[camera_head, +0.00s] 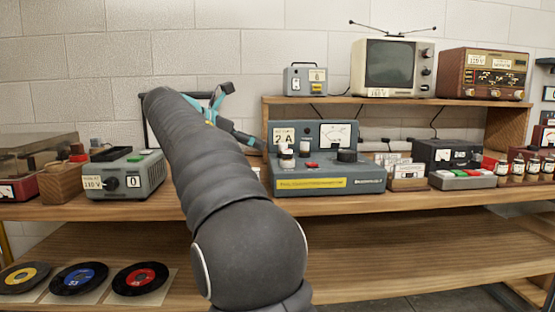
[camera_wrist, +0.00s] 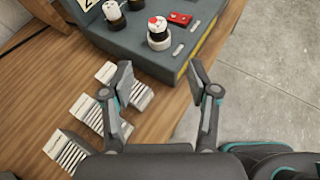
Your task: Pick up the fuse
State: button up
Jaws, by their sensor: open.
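The blue-grey instrument box (camera_head: 330,181) marked "2 A" stands on the upper wooden shelf, right of my arm. A pale, short cylinder on a dark base, perhaps the fuse (camera_head: 286,158), stands upright on its top. In the wrist view the same cylinder (camera_wrist: 158,42) shows a red dot on its top. A second pale cylinder (camera_head: 304,147) stands behind it. I cannot tell for sure which is the fuse. My gripper (camera_wrist: 160,76) is open and empty, its fingers apart from the box. In the head view my arm partly hides it.
Small racks of white cards (camera_wrist: 98,112) lie below my gripper on the wooden shelf (camera_wrist: 42,85). A red block (camera_wrist: 180,18) sits beside the cylinder. A grey 110 V box (camera_head: 135,173) is at left. A raised shelf with a television (camera_head: 392,67) stands behind.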

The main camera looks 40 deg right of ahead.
aim_at(288, 151)
jog(key=shift+g, duration=0.3)
jog(key=x, duration=0.4)
jog(key=b+x, duration=0.1)
jog(key=x, duration=0.4)
jog(key=r+x, duration=0.1)
jog(key=x, duration=0.4)
jog(key=shift+w+d+b, duration=0.25)
jog(key=shift+w+b, duration=0.1)
jog(key=shift+w, duration=0.05)
grip_shut()
